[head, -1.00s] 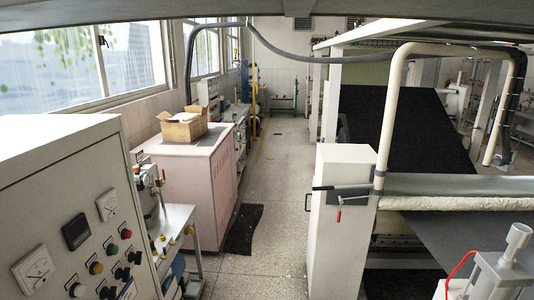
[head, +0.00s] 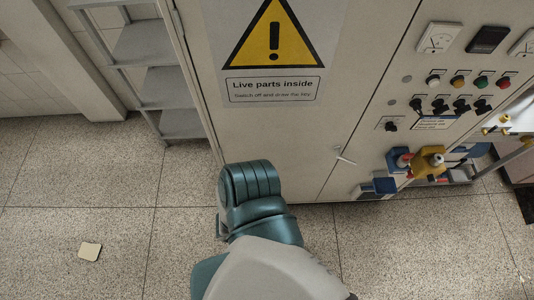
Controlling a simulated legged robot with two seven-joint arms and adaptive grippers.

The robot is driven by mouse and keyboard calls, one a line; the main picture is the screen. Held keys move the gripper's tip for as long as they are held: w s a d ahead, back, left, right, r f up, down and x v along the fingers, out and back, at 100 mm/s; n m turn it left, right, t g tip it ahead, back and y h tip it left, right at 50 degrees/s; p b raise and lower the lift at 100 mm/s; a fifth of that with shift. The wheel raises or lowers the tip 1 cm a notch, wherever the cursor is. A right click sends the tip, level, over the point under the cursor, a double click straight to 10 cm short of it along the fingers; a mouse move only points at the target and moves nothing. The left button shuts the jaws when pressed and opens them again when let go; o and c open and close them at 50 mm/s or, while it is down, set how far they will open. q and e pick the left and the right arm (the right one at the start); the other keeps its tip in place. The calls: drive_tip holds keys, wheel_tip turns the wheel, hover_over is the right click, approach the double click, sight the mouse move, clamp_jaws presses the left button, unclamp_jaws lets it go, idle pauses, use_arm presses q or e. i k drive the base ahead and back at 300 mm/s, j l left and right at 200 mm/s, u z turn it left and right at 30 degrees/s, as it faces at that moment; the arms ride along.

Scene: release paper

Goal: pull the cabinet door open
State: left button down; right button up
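The cabinet door (head: 290,130) is a tall cream panel in the middle of the head view, with a yellow warning sign (head: 275,35) reading "Live parts inside". The door looks shut, with a thin dark seam slanting down its right side. A small white lever-like piece (head: 344,155) sits at that seam, low down; whether it is the handle I cannot tell. One of my arms, grey and teal, reaches up from the bottom centre and covers part of the door's lower edge. No gripper fingers show, and I cannot tell which arm it is.
A control panel (head: 458,75) with gauges, coloured buttons and black knobs is right of the door. A yellow fitting (head: 428,162) stands by its lower edge. Grey shelves (head: 165,90) stand left of the cabinet. A small pale scrap (head: 90,251) lies on the otherwise clear tiled floor (head: 100,210) at left.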

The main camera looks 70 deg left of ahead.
sight(288, 85)
drive_tip(key=u, duration=2.2)
